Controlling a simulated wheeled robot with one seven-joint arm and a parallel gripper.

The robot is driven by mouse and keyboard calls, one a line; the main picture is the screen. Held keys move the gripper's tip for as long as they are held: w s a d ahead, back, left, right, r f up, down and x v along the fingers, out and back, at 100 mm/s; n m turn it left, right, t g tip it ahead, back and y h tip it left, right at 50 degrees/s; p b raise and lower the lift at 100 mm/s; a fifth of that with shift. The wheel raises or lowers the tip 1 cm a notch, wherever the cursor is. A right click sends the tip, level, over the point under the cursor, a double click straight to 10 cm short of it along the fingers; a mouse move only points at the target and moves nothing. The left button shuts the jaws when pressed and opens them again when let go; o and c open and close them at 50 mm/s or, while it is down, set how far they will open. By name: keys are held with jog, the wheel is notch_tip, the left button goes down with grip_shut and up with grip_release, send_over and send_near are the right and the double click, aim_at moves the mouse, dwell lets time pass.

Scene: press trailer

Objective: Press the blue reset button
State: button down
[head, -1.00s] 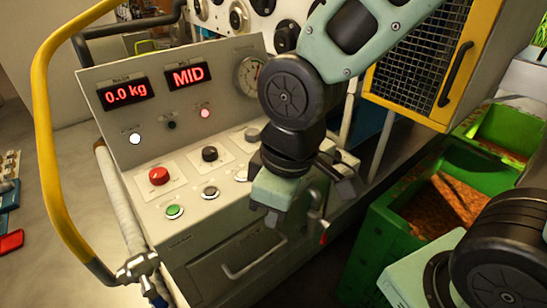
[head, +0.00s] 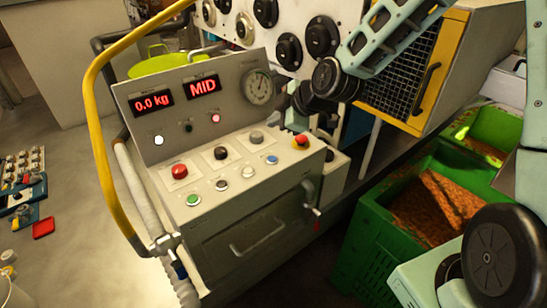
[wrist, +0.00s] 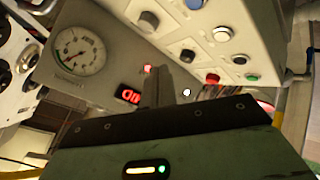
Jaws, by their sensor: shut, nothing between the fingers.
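The blue button (head: 272,159) is at the right end of the front row on the sloped grey control panel (head: 205,208). It also shows at the top edge of the wrist view (wrist: 194,4). My gripper (head: 288,112) is above and behind the blue button, near the panel's back right and the dial gauge, apart from the button. In the wrist view its dark fingers (wrist: 157,85) are together and empty.
A red knob (head: 179,172), black knob (head: 221,153), grey knob (head: 256,137), green button (head: 193,200) and red-on-yellow button (head: 301,141) share the panel. A gauge (head: 258,86) and displays stand behind. A yellow rail (head: 92,110) runs left; green bins (head: 350,245) stand right.

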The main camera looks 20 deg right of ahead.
aim_at(275, 159)
jog(key=shift+f, duration=0.1)
notch_tip(275, 159, down, 9)
jog(key=b, duration=0.7)
dwell(2.0)
jog(key=shift+f+b, duration=0.25)
jog(key=shift+b, duration=0.2)
jog(key=shift+f+b, duration=0.35)
jog(key=shift+f, duration=0.05)
dwell(0.4)
jog(key=shift+r, duration=0.15)
dwell(0.3)
jog(key=shift+r+p, duration=0.6)
jog(key=shift+r, duration=0.1)
jog(key=shift+r, duration=0.1)
